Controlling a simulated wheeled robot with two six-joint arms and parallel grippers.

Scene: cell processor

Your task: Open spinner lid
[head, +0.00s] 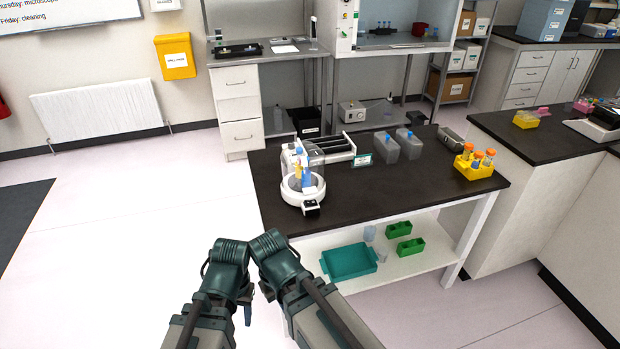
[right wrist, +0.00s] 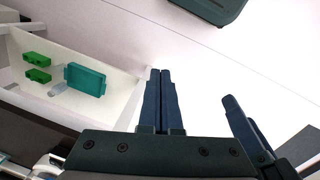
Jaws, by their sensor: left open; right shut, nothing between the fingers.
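The spinner (head: 290,192) is a small white machine with a round base and a dark front latch part, at the near left corner of the black-topped table. A clear cover (head: 316,158) shows above and behind its base; I cannot tell whether this is its lid or how it sits. My left gripper (head: 247,308) is open and empty, low in front of the table, well short of the spinner. My right gripper (right wrist: 161,72) is shut and empty in the right wrist view, over the floor beside the lower shelf. Its fingers are hidden in the head view.
The lower shelf holds a teal tray (head: 349,262) and green boxes (head: 398,230). Floor left of the table is clear.

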